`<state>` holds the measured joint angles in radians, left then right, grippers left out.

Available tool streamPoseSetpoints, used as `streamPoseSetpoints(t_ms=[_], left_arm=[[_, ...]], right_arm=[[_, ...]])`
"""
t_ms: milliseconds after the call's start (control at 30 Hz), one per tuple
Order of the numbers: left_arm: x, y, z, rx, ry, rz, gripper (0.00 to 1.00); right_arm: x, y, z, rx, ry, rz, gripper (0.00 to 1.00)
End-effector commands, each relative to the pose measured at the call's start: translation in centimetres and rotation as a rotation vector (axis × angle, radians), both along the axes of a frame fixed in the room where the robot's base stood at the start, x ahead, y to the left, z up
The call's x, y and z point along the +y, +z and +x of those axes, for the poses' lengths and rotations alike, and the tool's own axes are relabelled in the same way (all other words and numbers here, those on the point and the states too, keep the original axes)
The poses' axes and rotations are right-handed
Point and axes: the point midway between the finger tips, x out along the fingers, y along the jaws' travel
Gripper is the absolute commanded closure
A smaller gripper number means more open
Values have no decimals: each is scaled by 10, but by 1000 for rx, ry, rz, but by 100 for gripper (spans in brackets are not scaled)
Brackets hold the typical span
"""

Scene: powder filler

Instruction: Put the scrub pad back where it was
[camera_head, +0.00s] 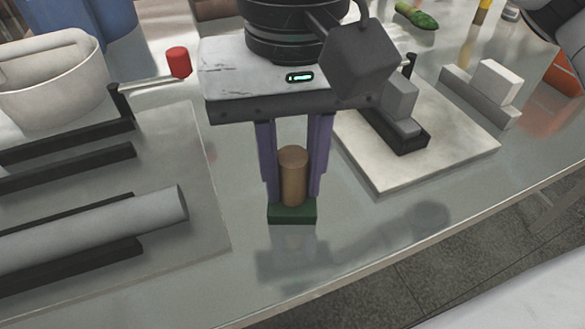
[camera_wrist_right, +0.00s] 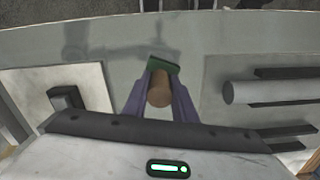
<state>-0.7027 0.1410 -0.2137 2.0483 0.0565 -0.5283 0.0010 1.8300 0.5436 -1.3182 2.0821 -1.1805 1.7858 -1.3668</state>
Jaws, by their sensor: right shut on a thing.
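The scrub pad has an upright brown cylindrical handle (camera_head: 293,178) on a flat green pad (camera_head: 292,213). My right gripper (camera_head: 293,175) points down and is shut on the handle, with one purple finger on each side. The green pad shows below the fingertips over a bare stretch of the grey counter. A shadow lies on the counter apart from the pad, so it seems to be held above the surface. In the right wrist view, the handle (camera_wrist_right: 160,90) sits between the fingers with the green pad (camera_wrist_right: 163,65) beyond it. My left gripper is not in view.
A left board (camera_head: 205,215) carries black rails and a grey cylinder (camera_head: 90,228). A right board (camera_head: 450,150) holds a black holder with grey blocks (camera_head: 400,100). A white mortar-like bowl (camera_head: 50,85) and a red-ended handle (camera_head: 178,62) stand left. Counter between the boards is clear.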

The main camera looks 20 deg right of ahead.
Motion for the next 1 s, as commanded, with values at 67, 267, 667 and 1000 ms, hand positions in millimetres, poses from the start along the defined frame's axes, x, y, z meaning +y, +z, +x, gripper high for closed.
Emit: streamPoseSetpoints(t_ms=[67, 267, 667, 1000], left_arm=[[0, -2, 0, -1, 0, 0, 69], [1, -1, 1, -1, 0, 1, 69], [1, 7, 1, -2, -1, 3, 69], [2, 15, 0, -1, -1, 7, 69]], right_arm=[[0, -2, 0, 0, 0, 0, 71], [0, -2, 0, 0, 0, 0, 57], [1, 23, 1, -3, -1, 1, 57], [1, 95, 0, -1, 2, 0, 57]])
